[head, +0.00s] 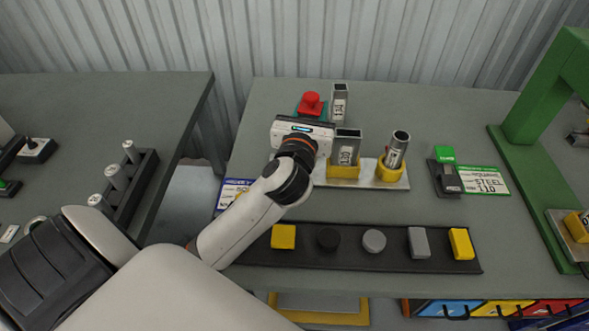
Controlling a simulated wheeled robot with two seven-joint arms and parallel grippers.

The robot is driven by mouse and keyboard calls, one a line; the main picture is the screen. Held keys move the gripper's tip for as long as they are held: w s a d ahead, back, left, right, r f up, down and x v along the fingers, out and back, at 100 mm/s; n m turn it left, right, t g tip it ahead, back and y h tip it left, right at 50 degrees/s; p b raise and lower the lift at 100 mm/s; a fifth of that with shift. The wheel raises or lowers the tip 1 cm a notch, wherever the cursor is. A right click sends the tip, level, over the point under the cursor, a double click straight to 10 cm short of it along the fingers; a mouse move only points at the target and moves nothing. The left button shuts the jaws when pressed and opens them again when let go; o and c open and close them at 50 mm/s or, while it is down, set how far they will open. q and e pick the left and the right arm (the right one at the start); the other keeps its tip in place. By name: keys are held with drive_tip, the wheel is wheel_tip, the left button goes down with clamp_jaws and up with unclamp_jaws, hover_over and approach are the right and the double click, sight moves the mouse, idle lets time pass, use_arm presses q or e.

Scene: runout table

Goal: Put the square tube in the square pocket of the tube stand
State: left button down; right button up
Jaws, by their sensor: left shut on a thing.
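The square tube (339,103) is slim, grey and open-topped with a white label. It is upright just beyond the right end of my left gripper (310,123). That gripper is shut on it; its palm hides the fingers and the grip. The tube stand (393,186) is a pale plate with yellow pockets. A wider rectangular tube (347,146) stands in one pocket, and a round tube (398,147) leans slightly in the yellow round pocket (390,172). My arm and gripper cover the stand's left part, and no empty square pocket shows. My right gripper is out of view.
A red button (311,101) on a teal base is behind the gripper. A black strip (345,260) with several blocks lies in front. A green-and-black device (446,172) and a label card (484,180) lie right of the stand, before a green frame (543,110).

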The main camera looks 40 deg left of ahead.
use_arm(q)
drive_tip(key=w+a+r+n+g+y, duration=0.1)
drive_tip(key=a+r+n+y, duration=0.15)
drive_tip(key=a, duration=0.25)
wheel_tip(320, 180, down, 9)
drive_tip(key=b, duration=0.2)
drive_tip(key=shift+w+f, duration=0.15)
drive_tip(key=shift+f+m, duration=0.1)
drive_tip(key=shift+m, duration=0.15)
drive_tip(key=c, duration=0.9)
unclamp_jaws()
drive_tip(key=shift+g+y, duration=0.3)
drive_tip(key=shift+y, duration=0.05)
drive_tip(key=b+v, duration=0.1)
drive_tip(key=v, duration=1.1)
drive_tip(key=shift+b, duration=0.3)
